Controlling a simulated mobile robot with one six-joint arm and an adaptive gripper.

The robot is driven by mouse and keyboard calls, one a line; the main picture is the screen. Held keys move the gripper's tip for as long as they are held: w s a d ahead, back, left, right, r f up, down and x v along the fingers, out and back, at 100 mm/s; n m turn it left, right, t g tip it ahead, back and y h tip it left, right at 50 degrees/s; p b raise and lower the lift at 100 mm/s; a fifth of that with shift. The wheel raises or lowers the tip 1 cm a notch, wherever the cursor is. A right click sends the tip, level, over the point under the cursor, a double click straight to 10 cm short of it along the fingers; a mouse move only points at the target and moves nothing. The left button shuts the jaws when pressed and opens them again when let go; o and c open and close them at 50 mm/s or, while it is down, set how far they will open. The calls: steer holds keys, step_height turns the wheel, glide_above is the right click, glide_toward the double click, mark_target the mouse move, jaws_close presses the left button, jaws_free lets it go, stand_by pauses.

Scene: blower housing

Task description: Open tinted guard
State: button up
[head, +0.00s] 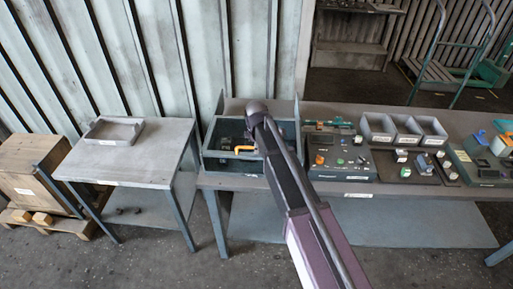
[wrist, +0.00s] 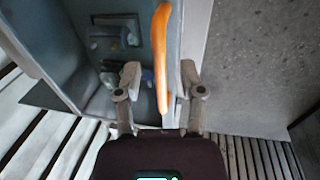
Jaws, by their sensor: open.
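The tinted guard (head: 222,130) is a grey-blue see-through panel on the box at the left end of the long bench, with dark parts showing through it. Its orange handle (head: 245,149) shows just left of my arm. In the wrist view the orange handle (wrist: 161,60) runs upright between the two fingers of my gripper (wrist: 160,78). The gripper is open, with one finger on each side of the handle; whether either touches it I cannot tell. In the head view my arm hides the gripper and part of the box's right side.
A side table (head: 150,165) with a shallow grey tray (head: 113,131) stands at the left. Right of the box are a control panel (head: 342,155), several grey bins (head: 405,129) and small parts. A wooden crate (head: 32,165) stands far left. The floor in front is clear.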

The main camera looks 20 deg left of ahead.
jaws_close()
stand_by(0.3)
steer(key=w+a, duration=0.2)
steer(key=w, duration=0.9)
steer(key=w+a, duration=0.3)
steer(key=w, duration=0.9)
steer(key=shift+a, duration=0.25)
jaws_free()
steer(key=shift+s, duration=0.2)
